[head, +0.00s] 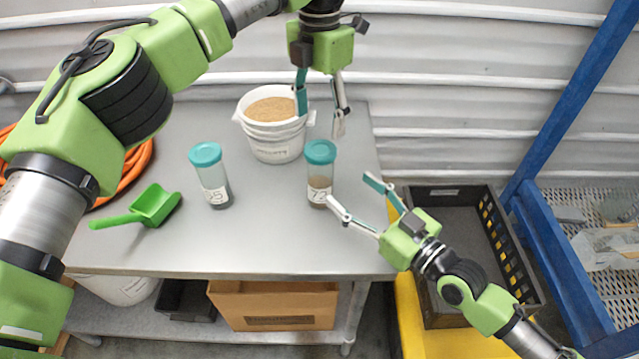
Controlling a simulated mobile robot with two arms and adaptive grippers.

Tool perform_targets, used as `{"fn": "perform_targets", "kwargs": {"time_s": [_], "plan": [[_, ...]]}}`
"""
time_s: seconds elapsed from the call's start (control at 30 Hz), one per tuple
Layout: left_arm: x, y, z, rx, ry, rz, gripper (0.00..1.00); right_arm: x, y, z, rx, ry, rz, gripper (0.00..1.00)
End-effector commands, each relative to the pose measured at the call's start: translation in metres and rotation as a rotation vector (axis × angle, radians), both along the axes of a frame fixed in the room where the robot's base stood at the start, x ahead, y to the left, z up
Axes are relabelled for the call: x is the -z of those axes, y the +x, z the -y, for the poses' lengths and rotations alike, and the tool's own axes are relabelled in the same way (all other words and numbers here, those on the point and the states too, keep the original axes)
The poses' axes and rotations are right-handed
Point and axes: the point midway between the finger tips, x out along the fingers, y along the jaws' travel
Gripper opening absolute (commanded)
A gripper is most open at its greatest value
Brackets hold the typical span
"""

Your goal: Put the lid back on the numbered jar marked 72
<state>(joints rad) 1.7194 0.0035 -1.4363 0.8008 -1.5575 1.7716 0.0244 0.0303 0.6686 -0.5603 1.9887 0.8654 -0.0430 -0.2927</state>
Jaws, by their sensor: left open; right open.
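The jar marked 72 (319,183) stands upright on the grey table, right of centre. It is clear, with brown contents low down and a white label. A teal lid (320,151) sits on its mouth; I cannot tell whether it is tight. My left gripper (320,119) is open and empty above and behind this jar, pointing down, its fingers apart from the lid. My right gripper (353,193) is open and empty just right of the jar, one fingertip close to its base; whether it touches is unclear.
A second teal-lidded jar (214,183) stands to the left, its number hard to read. A white bucket (277,147) of brown substrate is behind, partly hidden by my left finger. A green scoop (148,207) lies at left. A black crate (520,262) is right, beyond the table edge. The front middle is clear.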

Motion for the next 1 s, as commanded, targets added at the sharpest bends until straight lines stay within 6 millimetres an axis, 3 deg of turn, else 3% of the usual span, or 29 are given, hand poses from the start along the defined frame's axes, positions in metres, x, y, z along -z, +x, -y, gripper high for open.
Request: {"fn": "perform_targets", "kwargs": {"time_s": [0.3, 0.5, 0.7, 1.0], "plan": [[0.000, 0.000, 0.001, 0.001, -0.001, 0.001, 0.61, -0.002, 0.050, -0.042, 0.000, 0.003, 0.002, 0.62], [0.000, 0.000, 0.001, 0.001, -0.001, 0.000, 0.61, -0.001, 0.073, -0.061, 0.000, 0.003, 0.000, 0.62], [0.000, 0.000, 0.001, 0.001, -0.001, 0.000, 0.61, 0.000, 0.084, -0.071, 0.000, 0.001, 0.001, 0.62], [0.000, 0.000, 0.001, 0.001, -0.001, 0.001, 0.61, 0.000, 0.086, -0.072, 0.000, -0.001, 0.001, 0.62]]}}
